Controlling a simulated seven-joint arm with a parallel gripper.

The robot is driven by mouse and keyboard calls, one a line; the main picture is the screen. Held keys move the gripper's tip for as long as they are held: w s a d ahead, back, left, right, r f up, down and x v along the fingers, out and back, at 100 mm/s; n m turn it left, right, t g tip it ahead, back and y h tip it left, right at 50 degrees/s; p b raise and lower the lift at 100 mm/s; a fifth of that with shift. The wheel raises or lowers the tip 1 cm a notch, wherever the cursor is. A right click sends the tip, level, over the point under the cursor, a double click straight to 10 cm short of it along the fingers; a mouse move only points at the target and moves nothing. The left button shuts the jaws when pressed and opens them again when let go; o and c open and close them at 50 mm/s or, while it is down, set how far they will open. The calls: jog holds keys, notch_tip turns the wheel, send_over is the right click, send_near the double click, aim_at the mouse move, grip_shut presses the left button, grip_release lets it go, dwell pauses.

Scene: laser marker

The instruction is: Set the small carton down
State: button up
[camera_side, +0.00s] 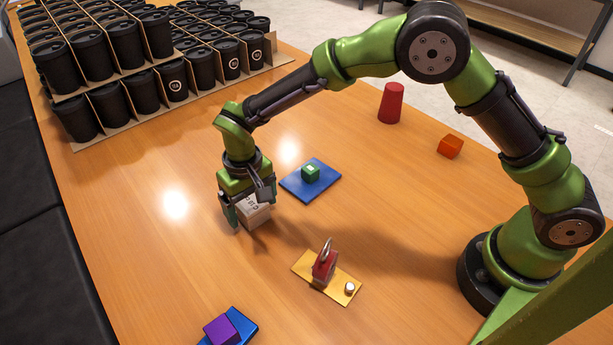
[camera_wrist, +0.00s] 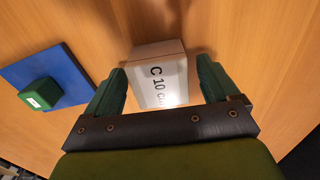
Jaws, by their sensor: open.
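The small carton (camera_side: 255,213) is a pale box with dark printing, on the wooden table. In the wrist view the carton (camera_wrist: 158,75) lies between the two green fingers of my gripper (camera_wrist: 163,88), with its "C 10" lettering facing the camera. My gripper (camera_side: 247,208) points down over the carton in the side view. The fingers are open, with a visible gap on the right side of the carton in the wrist view. The carton's lower part is hard to see, so I cannot tell exactly how its base meets the table.
A blue mat (camera_side: 326,187) with a green cube (camera_side: 311,173) lies close by. A yellow board (camera_side: 342,287) holds a red padlock-like object (camera_side: 325,266). A purple block (camera_side: 221,329), a red cup (camera_side: 391,103) and an orange cube (camera_side: 450,146) stand apart. Black cups (camera_side: 122,45) fill the back left.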

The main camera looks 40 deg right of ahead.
aim_at(251, 202)
notch_tip(251, 202, up, 12)
jog(key=s+d+r+t+y, duration=0.1)
jog(key=s+d+r, duration=0.1)
jog(key=d+r, duration=0.5)
jog(key=s+d+r+m+t, duration=0.2)
jog(key=s+d+t, duration=0.1)
jog(key=s+d, duration=0.4)
jog(key=s+d+r+m+t+y, duration=0.1)
jog(key=s+d+r+m+t, duration=0.1)
jog(key=s+d, duration=0.6)
jog(key=shift+s+d+t, duration=0.15)
jog(key=shift+s+t, duration=0.45)
jog(key=shift+s, duration=0.65)
jog(key=shift+r, duration=0.1)
